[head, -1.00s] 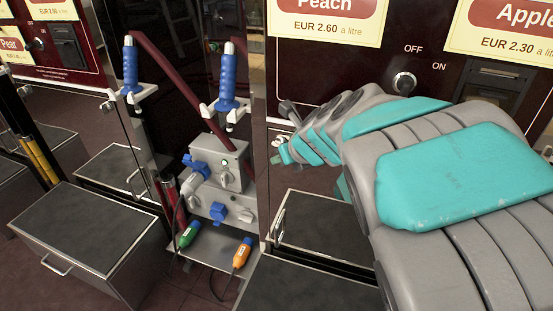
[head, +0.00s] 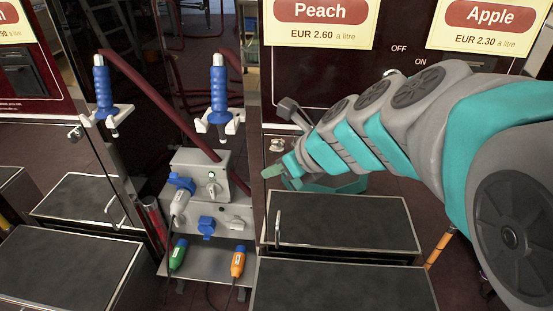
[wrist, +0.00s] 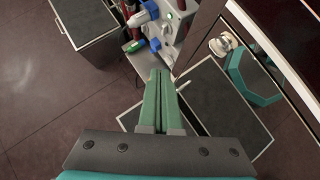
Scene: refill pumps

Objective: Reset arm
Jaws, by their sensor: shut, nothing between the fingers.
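My arm, grey and teal, reaches in from the right in the head view. My gripper (head: 272,171) ends in green fingers in front of the Peach and Apple pump panel. In the wrist view my gripper (wrist: 159,75) points away from the camera, its two green fingers together with nothing between them. It is above a dark-topped drawer box (wrist: 217,100) and apart from the grey socket box.
The grey socket box (head: 201,176) with blue sockets stands left of my gripper. Two blue nozzles (head: 219,92) (head: 103,88) sit in white holders. Dark-topped drawers (head: 340,222) stand below.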

